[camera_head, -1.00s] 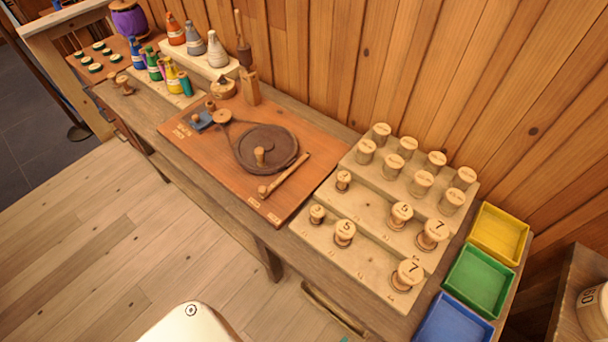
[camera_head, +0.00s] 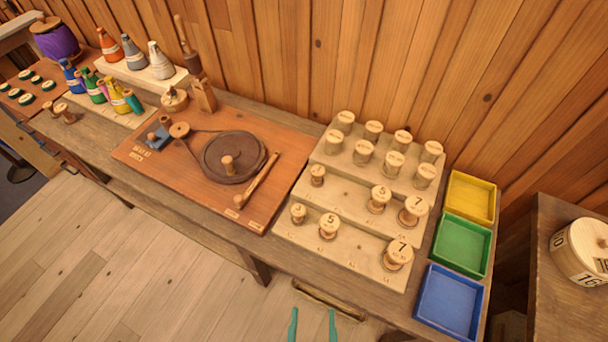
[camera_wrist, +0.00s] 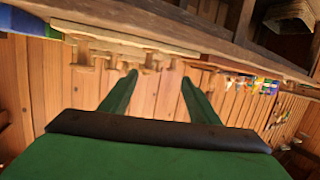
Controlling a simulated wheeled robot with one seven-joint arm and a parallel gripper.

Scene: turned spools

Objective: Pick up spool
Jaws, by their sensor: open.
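Several turned wooden spools stand on a stepped pale wooden rack at the right of the bench in the head view. On the lower steps are a spool marked 7 (camera_head: 397,254), another marked 7 (camera_head: 413,210), a spool marked 5 (camera_head: 328,226), another spool (camera_head: 379,199), a spool marked 3 (camera_head: 298,213) and a small spool (camera_head: 317,175). My gripper (camera_head: 313,325) has two teal fingers spread apart, empty, at the bottom edge, in front of the bench and apart from the rack. In the wrist view, my gripper (camera_wrist: 158,82) is open, with the spools blurred beyond.
Pale cylinders (camera_head: 394,163) fill the rack's top step. Yellow (camera_head: 470,199), green (camera_head: 461,246) and blue (camera_head: 448,302) trays sit to its right. A wooden board with a dark wheel (camera_head: 234,157) lies left. A drum-shaped container (camera_head: 583,252) stands far right. Floor in front is clear.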

